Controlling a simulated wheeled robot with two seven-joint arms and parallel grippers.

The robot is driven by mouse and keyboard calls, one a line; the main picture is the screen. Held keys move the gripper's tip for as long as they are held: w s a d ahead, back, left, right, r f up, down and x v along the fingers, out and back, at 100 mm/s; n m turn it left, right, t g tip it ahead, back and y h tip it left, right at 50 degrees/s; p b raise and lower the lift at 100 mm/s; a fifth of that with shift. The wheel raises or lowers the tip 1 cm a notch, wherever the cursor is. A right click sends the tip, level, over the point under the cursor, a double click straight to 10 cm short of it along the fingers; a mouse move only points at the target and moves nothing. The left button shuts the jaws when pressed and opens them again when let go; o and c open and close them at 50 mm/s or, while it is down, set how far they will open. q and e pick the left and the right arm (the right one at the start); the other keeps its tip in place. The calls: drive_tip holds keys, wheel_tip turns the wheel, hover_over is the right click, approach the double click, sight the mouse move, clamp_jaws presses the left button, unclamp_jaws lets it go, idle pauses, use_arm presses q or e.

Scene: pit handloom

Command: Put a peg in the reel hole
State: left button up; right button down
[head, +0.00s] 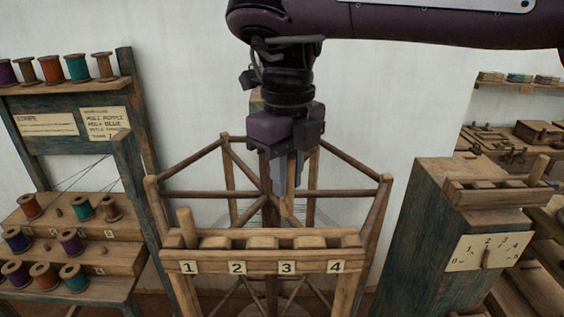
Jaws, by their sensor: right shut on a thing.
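The wooden reel (335,193) stands upright in the middle, an open frame of posts and spokes. Across its front is a rail (262,267) with number plates 1 to 4 and several wooden blocks along its top. One peg (187,228) stands upright at the rail's left end, by plate 1. My right gripper (284,185) points down over the reel's middle, behind the rail. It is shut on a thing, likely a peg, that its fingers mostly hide. I cannot tell whether that thing touches the reel. The holes cannot be made out. My left gripper is not in view.
At left is a rack (137,170) with several coloured thread spools and written cards. At right a blue-green post (413,225) carries a wooden tray (492,198) with an upright peg (538,169) and a numbered dial (487,252). Shelves stand behind at far right.

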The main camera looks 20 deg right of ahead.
sight(286, 216)
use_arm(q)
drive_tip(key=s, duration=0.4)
use_arm(e)
drive_tip(key=shift+s+f, duration=0.25)
drive_tip(key=shift+f, duration=0.7)
drive_tip(key=f, duration=0.1)
drive_tip(key=w+f, duration=0.1)
drive_tip(key=shift+f, duration=0.3)
drive_tip(key=shift+s+f, duration=0.15)
drive_tip(key=shift+f, duration=0.15)
drive_tip(key=shift+f+b, duration=0.7)
drive_tip(key=shift+f, duration=0.5)
drive_tip(key=shift+f+b, duration=0.4)
drive_tip(key=shift+f, duration=0.1)
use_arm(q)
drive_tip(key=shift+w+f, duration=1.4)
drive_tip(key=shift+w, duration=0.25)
use_arm(e)
drive_tip(key=shift+f, duration=0.6)
